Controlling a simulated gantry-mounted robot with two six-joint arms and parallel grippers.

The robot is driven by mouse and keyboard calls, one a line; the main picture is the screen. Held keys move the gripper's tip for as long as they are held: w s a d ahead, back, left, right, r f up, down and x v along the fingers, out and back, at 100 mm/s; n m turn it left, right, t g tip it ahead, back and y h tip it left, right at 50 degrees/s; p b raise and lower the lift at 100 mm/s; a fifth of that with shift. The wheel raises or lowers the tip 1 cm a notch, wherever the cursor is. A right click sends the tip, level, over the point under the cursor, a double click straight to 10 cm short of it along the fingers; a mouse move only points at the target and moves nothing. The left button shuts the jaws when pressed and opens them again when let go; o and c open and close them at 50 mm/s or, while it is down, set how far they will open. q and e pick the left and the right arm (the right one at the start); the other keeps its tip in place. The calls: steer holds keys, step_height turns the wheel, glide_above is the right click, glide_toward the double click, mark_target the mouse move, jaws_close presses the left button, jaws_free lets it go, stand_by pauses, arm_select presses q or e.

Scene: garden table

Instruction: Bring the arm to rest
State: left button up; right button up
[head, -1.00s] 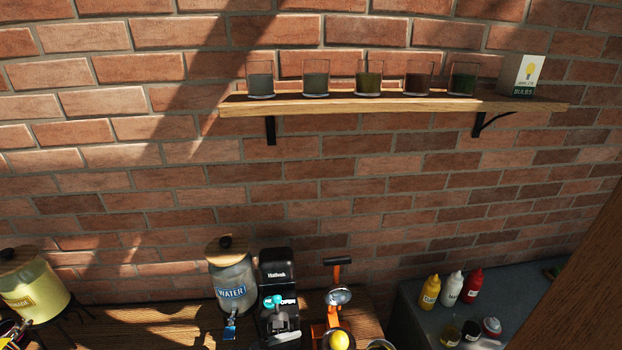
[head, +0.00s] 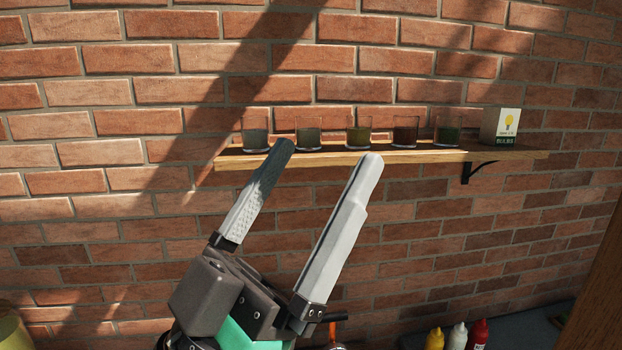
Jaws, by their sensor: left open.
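My left gripper (head: 328,158) is in the lower middle of the head view, pointing up toward the wall shelf. Its two long grey fingers are spread apart with nothing between them. The fingertips overlap the shelf's lower edge in the picture; I cannot tell how far they are from it. My right gripper does not show.
A wooden shelf (head: 400,158) on the brick wall holds several glasses (head: 358,134) and a bulbs box (head: 501,126). Yellow (head: 435,339), white (head: 457,337) and red (head: 479,334) bottles stand at the lower right. A yellow container (head: 12,332) shows at the lower left.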

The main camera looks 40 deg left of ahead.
arm_select(q)
step_height(320, 180, up, 7)
steer(key=h+p, duration=0.1)
steer(key=p, duration=0.6)
steer(key=shift+d+r, duration=0.15)
steer(key=shift+d, duration=0.05)
